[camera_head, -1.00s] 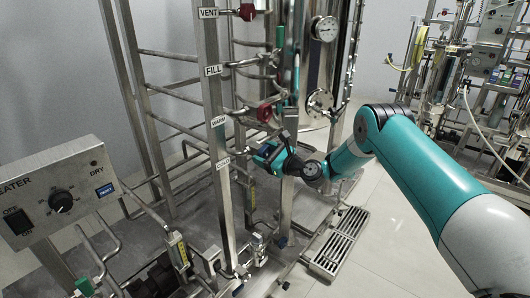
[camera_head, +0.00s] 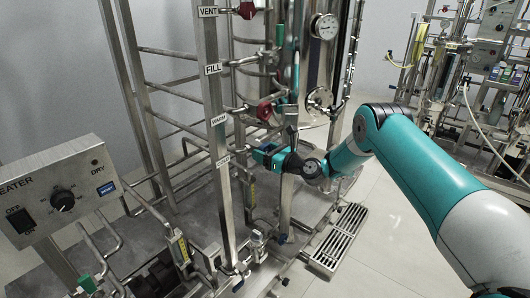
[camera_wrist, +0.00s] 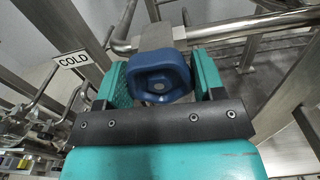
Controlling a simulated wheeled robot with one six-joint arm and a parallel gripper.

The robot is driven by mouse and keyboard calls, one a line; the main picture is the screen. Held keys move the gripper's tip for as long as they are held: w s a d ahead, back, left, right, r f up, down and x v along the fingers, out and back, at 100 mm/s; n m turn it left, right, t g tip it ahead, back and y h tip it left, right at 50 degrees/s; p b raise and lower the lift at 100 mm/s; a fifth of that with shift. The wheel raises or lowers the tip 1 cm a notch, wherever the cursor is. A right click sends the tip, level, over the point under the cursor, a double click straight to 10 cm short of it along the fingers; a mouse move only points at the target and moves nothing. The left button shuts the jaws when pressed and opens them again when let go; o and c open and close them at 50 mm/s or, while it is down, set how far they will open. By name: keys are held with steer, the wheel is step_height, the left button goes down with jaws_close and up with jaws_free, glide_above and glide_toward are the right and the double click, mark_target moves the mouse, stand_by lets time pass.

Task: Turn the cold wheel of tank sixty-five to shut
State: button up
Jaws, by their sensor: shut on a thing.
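In the wrist view a blue handwheel (camera_wrist: 158,78) sits on a steel valve body on a pipe. A white COLD label (camera_wrist: 73,59) is on the post to its left. My gripper (camera_wrist: 162,80) has its two teal fingers on either side of the wheel, shut on it. In the head view my gripper (camera_head: 258,154) is at the skid's post, beside the COLD label (camera_head: 223,161); the wheel is hidden there by the gripper. No tank number can be read.
Above are a red WARM wheel (camera_head: 264,111) and a red VENT wheel (camera_head: 246,10). A heater box (camera_head: 62,189) stands at the left. Posts and pipes crowd the gripper. A floor grate (camera_head: 340,235) lies at lower right, with open floor beyond.

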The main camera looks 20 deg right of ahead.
steer(key=shift+d, duration=0.1)
steer(key=o, duration=0.9)
steer(key=b+v, duration=1.4)
steer(key=v, duration=0.3)
steer(key=shift+s+b, duration=0.15)
steer(key=shift+b, duration=0.15)
steer(key=shift+d+r, duration=0.1)
